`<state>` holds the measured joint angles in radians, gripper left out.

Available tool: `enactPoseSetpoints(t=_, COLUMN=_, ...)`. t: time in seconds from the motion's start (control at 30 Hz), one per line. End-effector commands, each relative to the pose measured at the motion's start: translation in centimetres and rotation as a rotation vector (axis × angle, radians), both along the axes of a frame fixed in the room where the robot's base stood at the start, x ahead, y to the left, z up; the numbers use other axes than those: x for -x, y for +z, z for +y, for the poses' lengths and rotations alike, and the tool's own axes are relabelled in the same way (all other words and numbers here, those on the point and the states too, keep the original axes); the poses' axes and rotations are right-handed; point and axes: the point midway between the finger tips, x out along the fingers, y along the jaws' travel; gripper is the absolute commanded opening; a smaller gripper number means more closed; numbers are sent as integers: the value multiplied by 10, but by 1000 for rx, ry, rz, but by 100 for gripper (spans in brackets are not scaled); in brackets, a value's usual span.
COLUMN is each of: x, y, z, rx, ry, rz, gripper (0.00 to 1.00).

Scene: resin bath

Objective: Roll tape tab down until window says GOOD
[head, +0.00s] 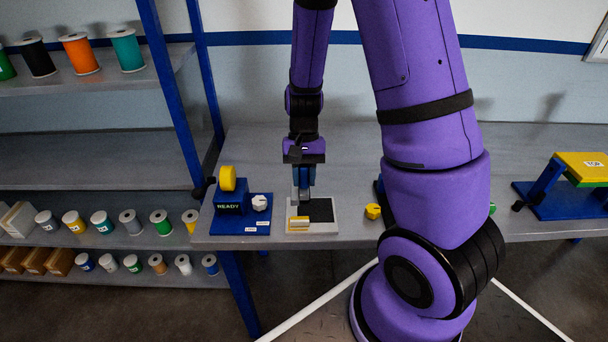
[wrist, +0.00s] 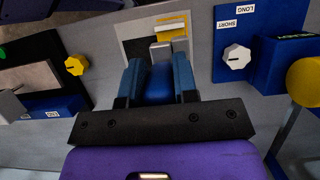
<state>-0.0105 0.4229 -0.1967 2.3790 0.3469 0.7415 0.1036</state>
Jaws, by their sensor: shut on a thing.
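My gripper (head: 303,192) points down over a light plate (head: 330,228) with a black pad (head: 320,210). In the wrist view its two fingers (wrist: 160,85) are shut on a blue handle (wrist: 159,84), with a grey metal part (wrist: 160,52) just beyond it. A yellow tab (head: 299,222) lies at the plate's front left, and it also shows in the wrist view (wrist: 172,24). Whether the held tool touches the tab or plate is hidden. The window (head: 229,207) on the blue unit left of the plate reads READY.
The blue unit carries a yellow roll (head: 228,178) and a white knob (head: 260,202), marked SHORT and LONG. A yellow knob (head: 373,211) is right of the plate. A blue and yellow stand (head: 582,165) is far right. Shelves with spools are left. The bench behind is clear.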

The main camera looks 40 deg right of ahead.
Motion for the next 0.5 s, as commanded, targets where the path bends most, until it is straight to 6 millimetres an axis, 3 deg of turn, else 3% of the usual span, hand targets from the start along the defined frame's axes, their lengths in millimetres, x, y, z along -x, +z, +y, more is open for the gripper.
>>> enactPoseSetpoints(t=0.5, x=0, y=-42, z=0, rx=0, ry=-1, rz=2, gripper=0)
